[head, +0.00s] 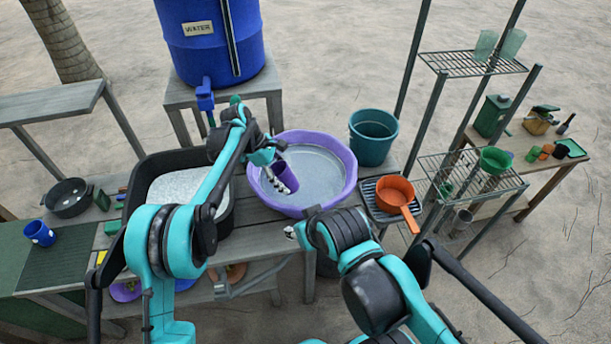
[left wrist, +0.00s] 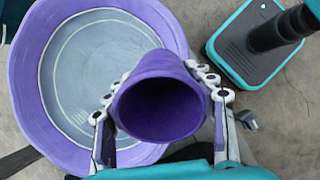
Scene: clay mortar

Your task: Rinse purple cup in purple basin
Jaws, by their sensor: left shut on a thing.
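The purple basin (head: 327,195) stands on the wooden table and holds greyish water; in the left wrist view it fills the left side (left wrist: 28,75). The purple cup (head: 285,177) is tilted over the left part of the basin. My left gripper (head: 270,165) is shut on the cup. In the left wrist view the cup (left wrist: 160,95) shows its open mouth, with the fingers of my left gripper (left wrist: 160,88) on both sides of it. The inside looks empty. I cannot tell whether the cup touches the water. My right gripper (head: 300,228) is near the table's front edge, its fingers mostly hidden.
A blue water barrel (head: 205,45) stands behind. A blue mug (head: 39,233) is at far left.

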